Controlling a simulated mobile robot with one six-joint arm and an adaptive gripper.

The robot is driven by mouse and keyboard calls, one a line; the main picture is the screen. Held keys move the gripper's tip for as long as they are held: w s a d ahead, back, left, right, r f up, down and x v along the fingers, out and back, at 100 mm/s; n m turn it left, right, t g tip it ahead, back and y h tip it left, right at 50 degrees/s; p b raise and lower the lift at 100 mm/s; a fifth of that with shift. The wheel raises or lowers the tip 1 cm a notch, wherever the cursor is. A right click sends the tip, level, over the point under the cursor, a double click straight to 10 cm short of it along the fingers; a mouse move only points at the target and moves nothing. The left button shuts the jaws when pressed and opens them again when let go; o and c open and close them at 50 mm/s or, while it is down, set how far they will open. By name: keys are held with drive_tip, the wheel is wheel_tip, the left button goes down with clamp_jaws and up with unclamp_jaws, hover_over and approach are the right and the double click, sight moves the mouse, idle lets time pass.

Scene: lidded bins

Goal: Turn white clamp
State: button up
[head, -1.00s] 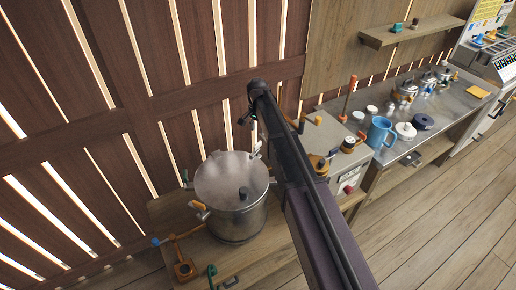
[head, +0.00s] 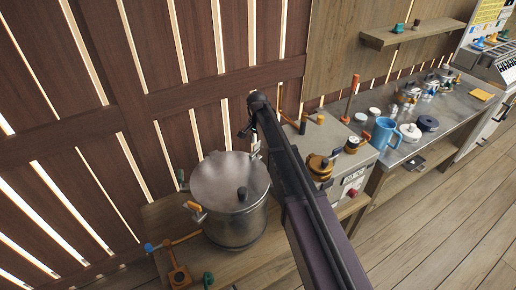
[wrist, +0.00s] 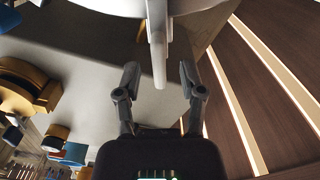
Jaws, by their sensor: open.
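A large metal pot (head: 236,222) with a round lid (head: 222,180) stands on the wooden bench. The white clamp (head: 256,150) is at its far right rim, partly beside my arm. In the wrist view the pale clamp handle (wrist: 157,45) points down from the pot rim at the top. My gripper (wrist: 159,78) is open, with one finger on each side of the handle's tip. I see gaps on both sides and no clear contact. In the head view my gripper (head: 248,128) is small and dark, just above the clamp.
An orange clamp (head: 195,208) is on the pot's near left side. An orange crank device (head: 178,274) lies on the bench. A blue jug (head: 384,133) and several containers stand on the counter at right. A slatted wall (head: 100,100) rises close behind the pot.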

drive_tip(key=shift+f+b, duration=0.45)
drive_tip(key=shift+f, duration=0.25)
clamp_jaws()
